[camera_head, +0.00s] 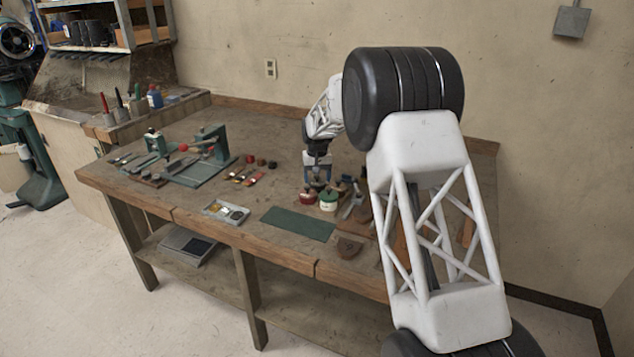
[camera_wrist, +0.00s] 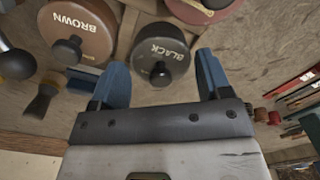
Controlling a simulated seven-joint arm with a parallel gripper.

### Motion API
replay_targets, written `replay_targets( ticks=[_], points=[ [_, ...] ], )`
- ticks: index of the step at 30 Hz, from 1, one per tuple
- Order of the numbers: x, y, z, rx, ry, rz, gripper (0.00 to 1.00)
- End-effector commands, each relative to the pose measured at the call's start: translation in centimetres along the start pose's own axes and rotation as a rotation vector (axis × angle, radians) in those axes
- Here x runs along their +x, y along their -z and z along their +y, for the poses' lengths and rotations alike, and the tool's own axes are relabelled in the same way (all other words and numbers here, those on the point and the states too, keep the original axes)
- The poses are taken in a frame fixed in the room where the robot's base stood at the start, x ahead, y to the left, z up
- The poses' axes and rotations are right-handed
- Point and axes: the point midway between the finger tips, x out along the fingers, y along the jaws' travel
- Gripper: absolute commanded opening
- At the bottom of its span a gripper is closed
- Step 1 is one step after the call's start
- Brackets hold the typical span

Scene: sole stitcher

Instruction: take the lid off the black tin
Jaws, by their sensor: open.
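The black tin (camera_wrist: 148,50) shows in the wrist view, its dark round lid lettered BLACK and facing the camera. The lid has a dark round knob (camera_wrist: 160,76). My gripper (camera_wrist: 161,63) is open and empty, with one blue finger to each side of the knob and lower part of the lid in the picture. I cannot tell how far the fingertips are from the lid. In the head view my gripper (camera_head: 318,172) is over the workbench, behind the red and green-topped tins; I cannot make out the black tin there.
A brown tin (camera_wrist: 70,22) stands close left of the black tin, and a red tin (camera_wrist: 196,10) lies above right. Brushes and small tools crowd around. In the head view, a green mat (camera_head: 298,223) and a parts tray (camera_head: 226,212) lie near the bench's front edge.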

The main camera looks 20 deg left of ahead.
Motion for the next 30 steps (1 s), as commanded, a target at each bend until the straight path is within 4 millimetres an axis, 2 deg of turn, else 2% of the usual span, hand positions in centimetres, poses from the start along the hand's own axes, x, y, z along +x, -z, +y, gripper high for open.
replay_targets(
  ticks=[18,20,24,30],
  points=[
    [0.35,0.00,0.01,0.000,0.000,0.000,0.71],
    [0.35,0.00,0.01,0.000,0.000,0.000,0.63],
    [0.35,0.01,0.01,0.000,0.000,0.000,0.42],
    [0.35,0.00,0.01,0.000,0.000,0.000,0.41]
  ],
)
